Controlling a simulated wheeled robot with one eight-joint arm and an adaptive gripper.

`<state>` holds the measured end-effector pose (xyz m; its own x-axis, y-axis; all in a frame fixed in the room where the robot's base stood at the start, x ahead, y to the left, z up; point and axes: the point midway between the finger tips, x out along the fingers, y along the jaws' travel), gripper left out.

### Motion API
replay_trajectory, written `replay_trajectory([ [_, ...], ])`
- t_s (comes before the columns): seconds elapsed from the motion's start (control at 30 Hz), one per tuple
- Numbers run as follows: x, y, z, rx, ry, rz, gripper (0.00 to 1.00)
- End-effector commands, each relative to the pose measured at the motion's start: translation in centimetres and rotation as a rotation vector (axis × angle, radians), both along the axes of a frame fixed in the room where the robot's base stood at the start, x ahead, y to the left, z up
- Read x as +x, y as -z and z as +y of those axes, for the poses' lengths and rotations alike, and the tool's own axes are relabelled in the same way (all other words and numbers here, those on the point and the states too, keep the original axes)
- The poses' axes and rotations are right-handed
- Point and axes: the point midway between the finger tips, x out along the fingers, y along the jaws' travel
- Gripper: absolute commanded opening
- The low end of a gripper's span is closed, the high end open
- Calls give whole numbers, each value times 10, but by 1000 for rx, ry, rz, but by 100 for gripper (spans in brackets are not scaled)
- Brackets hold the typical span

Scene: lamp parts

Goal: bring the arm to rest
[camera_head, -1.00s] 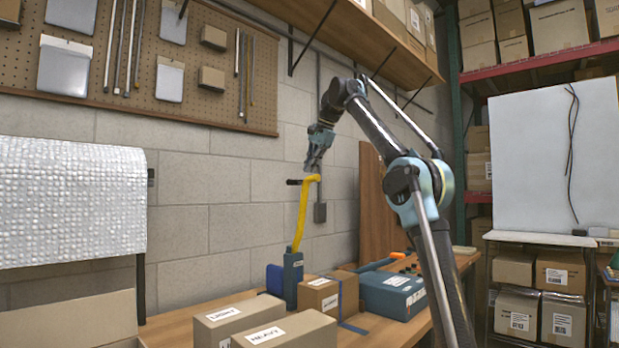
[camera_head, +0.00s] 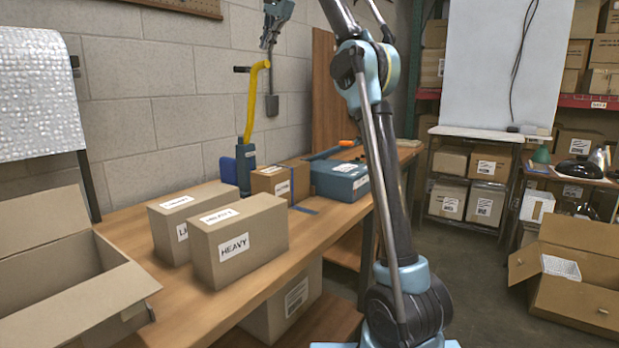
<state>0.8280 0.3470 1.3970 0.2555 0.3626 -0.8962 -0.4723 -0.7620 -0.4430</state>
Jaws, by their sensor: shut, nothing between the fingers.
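My gripper (camera_head: 267,42) hangs near the top of the head view, in front of the block wall. Its fingers point down and are shut with nothing between them. My arm rises on the right side of the bench, and its upper part is cut off by the top edge. The gripper is above the workbench (camera_head: 205,308) and appears just above the top of a yellow curved lamp arm (camera_head: 252,100) that stands upright in a dark blue base (camera_head: 245,168). I cannot tell the exact gap in depth.
Boxes marked HEAVY (camera_head: 240,240) and LIGHT (camera_head: 170,215) stand on the bench. Behind them are a brown box (camera_head: 268,180) and a blue toolbox (camera_head: 340,180). An open carton (camera_head: 60,260) is at left, another open carton (camera_head: 575,285) on the floor at right.

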Motion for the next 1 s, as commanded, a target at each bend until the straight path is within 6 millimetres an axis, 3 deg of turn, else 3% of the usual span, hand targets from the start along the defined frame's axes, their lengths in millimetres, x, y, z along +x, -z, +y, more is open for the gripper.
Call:
replay_trajectory([
  [0.47, -20, 41, -78, -98, -83, -43, 0],
  [0.77, -47, 86, -127, -161, -140, -60, 0],
  [1.0, -76, 131, -164, -209, -185, -70, 0],
])
